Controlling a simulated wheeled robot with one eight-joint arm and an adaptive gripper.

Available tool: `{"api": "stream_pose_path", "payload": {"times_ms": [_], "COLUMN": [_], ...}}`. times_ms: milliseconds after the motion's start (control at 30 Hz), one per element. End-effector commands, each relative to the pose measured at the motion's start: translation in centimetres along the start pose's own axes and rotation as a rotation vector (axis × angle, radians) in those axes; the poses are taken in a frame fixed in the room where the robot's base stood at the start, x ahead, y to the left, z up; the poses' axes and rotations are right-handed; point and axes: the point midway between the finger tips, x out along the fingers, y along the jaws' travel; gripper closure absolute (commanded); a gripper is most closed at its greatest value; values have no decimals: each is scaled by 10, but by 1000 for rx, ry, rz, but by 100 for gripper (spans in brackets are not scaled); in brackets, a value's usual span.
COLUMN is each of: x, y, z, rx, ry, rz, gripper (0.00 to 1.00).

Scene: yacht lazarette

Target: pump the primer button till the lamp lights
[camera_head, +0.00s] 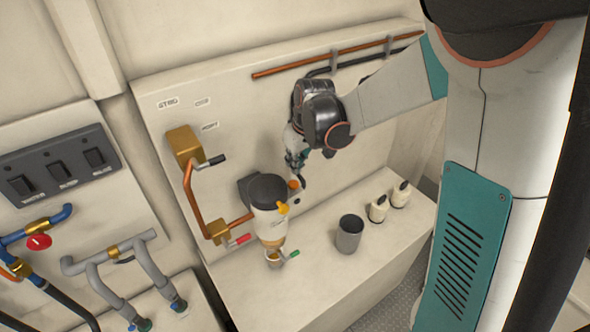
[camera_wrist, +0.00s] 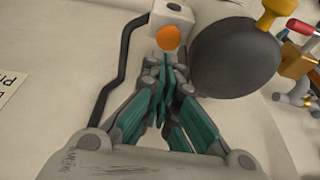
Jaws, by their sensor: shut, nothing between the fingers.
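A round orange button-like piece (camera_head: 293,184) sits by a small pale block (camera_head: 299,193) beside the dark-topped filter (camera_head: 267,190). In the wrist view the orange piece (camera_wrist: 168,37) is just beyond my fingertips, on the pale block (camera_wrist: 184,18). A small dark round spot (camera_wrist: 174,4) shows on that block; I cannot tell whether it is the lamp. No clear glow shows on it. My gripper (camera_head: 300,174) is shut and empty, close to the orange piece; contact cannot be made out. It also shows in the wrist view (camera_wrist: 162,74).
The filter's dark round cap (camera_wrist: 237,57) and yellow knob (camera_wrist: 278,12) stand right of the fingers in the wrist view. A grey cup (camera_head: 349,234) and two pale bottle-like items (camera_head: 378,209) (camera_head: 400,194) stand on the bench. A black pipe (camera_wrist: 122,65) runs at left.

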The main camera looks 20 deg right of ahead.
Motion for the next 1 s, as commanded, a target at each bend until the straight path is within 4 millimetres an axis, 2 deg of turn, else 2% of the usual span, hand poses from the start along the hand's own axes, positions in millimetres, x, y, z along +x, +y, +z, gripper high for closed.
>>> {"api": "stream_pose_path", "payload": {"times_ms": [300, 500, 1000], "x": [-56, -77, -83], "y": [0, 0, 0], "z": [2, 2, 2], "rx": [2, 1, 1], "ry": [0, -1, 0], "rz": [0, 0, 0], "gripper": [100, 100, 100]}}
